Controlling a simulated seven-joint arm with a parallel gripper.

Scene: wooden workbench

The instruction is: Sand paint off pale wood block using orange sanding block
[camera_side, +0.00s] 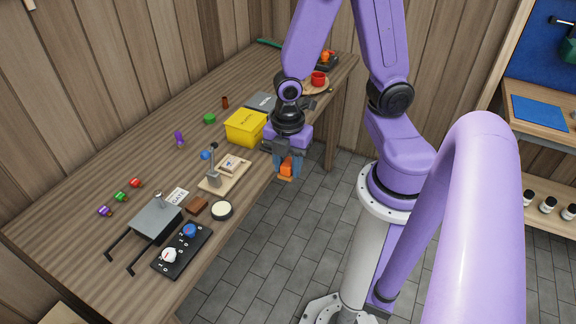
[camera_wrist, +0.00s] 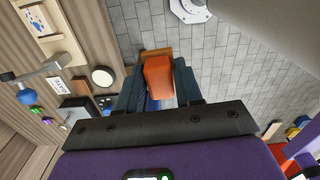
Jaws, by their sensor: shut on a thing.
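My gripper (camera_side: 286,166) is shut on the orange sanding block (camera_side: 286,169) and holds it out past the bench's front edge, above the floor. In the wrist view the orange block (camera_wrist: 158,78) sits between the two fingers, with a brown strip at its far end. The pale wood block (camera_side: 230,164) lies on a pale board (camera_side: 212,187) near the front edge of the bench, to the left of my gripper. A lever clamp with a blue knob stands beside it. In the wrist view the wood block (camera_wrist: 38,18) shows at the top left, with blue marks on its face.
A yellow box (camera_side: 246,127) stands behind my gripper on the bench. A brown block (camera_side: 196,207), a round pale-topped tin (camera_side: 221,210) and a black panel with knobs (camera_side: 182,251) sit toward the near end. Several small coloured items lie along the back.

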